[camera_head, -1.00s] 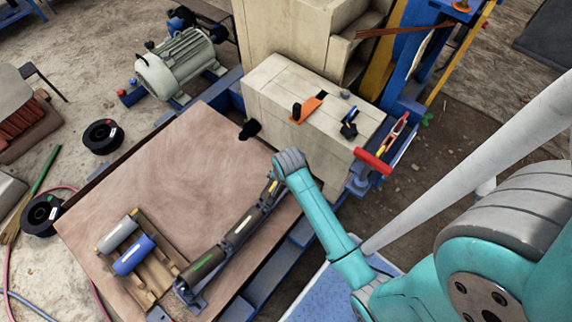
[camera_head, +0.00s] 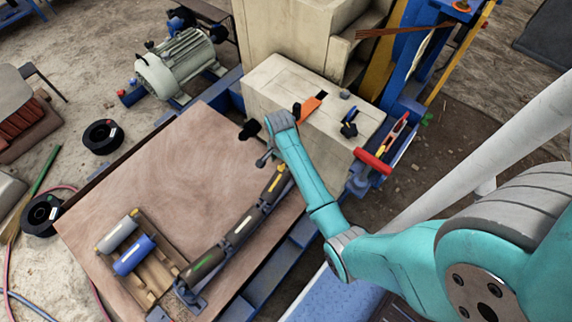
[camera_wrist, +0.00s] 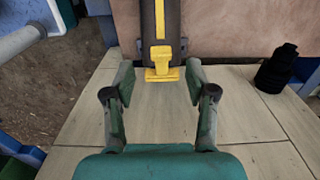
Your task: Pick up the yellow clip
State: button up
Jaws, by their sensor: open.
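The yellow clip (camera_wrist: 163,73) is at the near end of a dark bar with a yellow stripe, in the upper middle of the wrist view. My gripper (camera_wrist: 160,80) is open and empty of any grip, with one finger on each side of the clip and a gap to both. The clip appears between or just beyond the fingertips; exact depth is hard to tell. In the head view the dark bar (camera_head: 208,263) lies along the right edge of the brown board. The clip itself cannot be made out there, near my wrist.
A black object (camera_wrist: 277,68) stands right of my gripper in the wrist view. The brown board (camera_head: 160,180) holds two rollers, one grey (camera_head: 117,235) and one blue (camera_head: 134,256). A cream block (camera_head: 275,85) carries an orange piece (camera_head: 311,108).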

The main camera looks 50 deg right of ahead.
aim_at(281, 167)
jog(key=shift+f, duration=2.6)
grip_shut()
